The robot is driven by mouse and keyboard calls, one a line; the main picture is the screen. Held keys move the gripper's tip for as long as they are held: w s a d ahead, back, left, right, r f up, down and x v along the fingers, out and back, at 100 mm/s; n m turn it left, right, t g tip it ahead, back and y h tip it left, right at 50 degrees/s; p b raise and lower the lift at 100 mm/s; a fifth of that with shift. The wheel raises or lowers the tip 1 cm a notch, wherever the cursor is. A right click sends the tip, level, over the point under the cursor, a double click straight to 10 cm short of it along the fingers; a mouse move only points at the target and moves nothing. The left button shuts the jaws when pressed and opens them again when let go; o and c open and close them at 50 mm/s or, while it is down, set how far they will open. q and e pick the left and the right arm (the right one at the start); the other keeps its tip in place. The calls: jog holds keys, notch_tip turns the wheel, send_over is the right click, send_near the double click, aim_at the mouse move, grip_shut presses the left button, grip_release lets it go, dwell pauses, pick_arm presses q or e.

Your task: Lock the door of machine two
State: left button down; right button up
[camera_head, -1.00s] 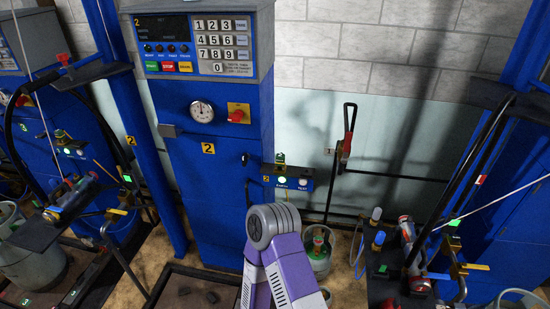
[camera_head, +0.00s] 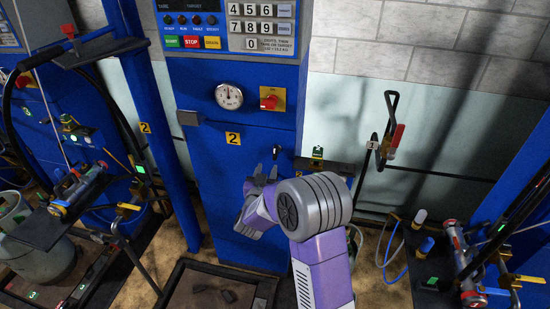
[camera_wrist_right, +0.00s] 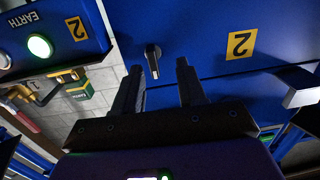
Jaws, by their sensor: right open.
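Machine two is the blue cabinet (camera_head: 245,190) with a yellow "2" label (camera_head: 233,138) on its door, also in the right wrist view (camera_wrist_right: 241,44). A small dark turn latch with a bright end (camera_wrist_right: 152,60) sits on the door; it shows in the head view (camera_head: 277,151) just above my gripper. A grey handle block (camera_head: 189,118) is at the door's left edge. The door looks closed. My right gripper (camera_head: 265,172) is open and empty in front of the door. In the right wrist view its fingertips (camera_wrist_right: 158,78) point toward the latch, which appears just beyond them.
A gauge (camera_head: 229,96), red knob (camera_head: 269,101) and keypad (camera_head: 262,25) are above the door. An earth box with a green light (camera_wrist_right: 39,46) is beside the cabinet. A dark-framed platform (camera_head: 205,268) lies below.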

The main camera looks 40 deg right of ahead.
aim_at(274, 155)
jog(key=shift+d+r+m+h, duration=0.4)
jog(key=shift+d+r+h, duration=0.1)
jog(key=shift+d+r, duration=0.5)
jog(key=b+x, duration=0.1)
jog(key=x, duration=0.5)
jog(key=shift+w+d+f, duration=0.15)
jog(key=shift+w, duration=0.1)
jog(key=shift+c, duration=0.4)
grip_shut()
